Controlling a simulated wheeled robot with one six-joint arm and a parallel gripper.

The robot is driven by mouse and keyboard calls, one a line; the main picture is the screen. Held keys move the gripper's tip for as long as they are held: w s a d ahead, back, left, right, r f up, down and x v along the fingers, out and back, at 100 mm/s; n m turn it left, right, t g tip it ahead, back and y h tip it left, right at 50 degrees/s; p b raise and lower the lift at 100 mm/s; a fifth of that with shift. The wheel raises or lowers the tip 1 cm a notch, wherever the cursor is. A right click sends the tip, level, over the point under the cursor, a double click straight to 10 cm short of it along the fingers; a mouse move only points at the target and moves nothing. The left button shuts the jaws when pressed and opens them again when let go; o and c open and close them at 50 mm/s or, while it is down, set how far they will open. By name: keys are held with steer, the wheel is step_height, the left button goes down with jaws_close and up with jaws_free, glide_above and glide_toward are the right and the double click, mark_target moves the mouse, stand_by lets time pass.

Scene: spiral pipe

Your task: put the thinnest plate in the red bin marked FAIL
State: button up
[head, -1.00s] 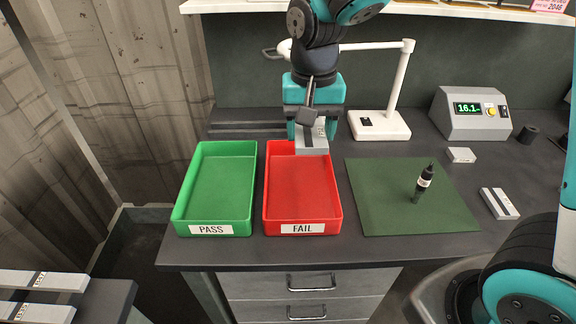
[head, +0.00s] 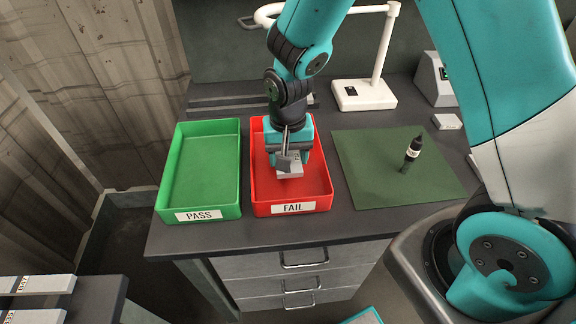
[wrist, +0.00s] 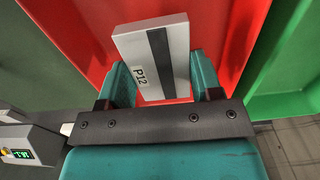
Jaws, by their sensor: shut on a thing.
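My gripper (head: 289,160) is shut on a light grey plate (head: 290,172) and holds it in the red FAIL bin (head: 318,204). In the wrist view the plate (wrist: 178,50) has a dark stripe and the label P12, and it sits between my two fingers (wrist: 158,85). The red bin (wrist: 82,40) fills the view behind it. I cannot tell whether the plate touches the bin floor. The back of the bin is hidden by my arm.
The empty green PASS bin (head: 206,215) stands to the left of the red one. A white lamp (head: 364,96) stands behind. Other plates (head: 45,284) lie on a surface at lower left.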

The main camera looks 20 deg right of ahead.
steer(key=shift+f, duration=2.1)
steer(key=shift+f, duration=0.15)
steer(key=o, duration=1.4)
step_height(320, 180, up, 12)
steer(key=shift+f+b, duration=0.1)
steer(key=shift+b, duration=0.3)
steer(key=s+a+r+n+y, duration=0.1)
steer(key=s+r+n, duration=0.2)
steer(key=s, duration=0.3)
steer(key=s+a+r+n+y, duration=0.1)
steer(key=s+a+r+n, duration=0.1)
steer(key=s+r+n, duration=0.2)
steer(key=s+a+r+n+y, duration=0.1)
steer(key=s+r+n+y, duration=0.1)
steer(key=s+r, duration=0.4)
steer(key=shift+s+a+n, duration=0.25)
steer(key=shift+s+n, duration=0.65)
steer(key=shift+s, duration=0.4)
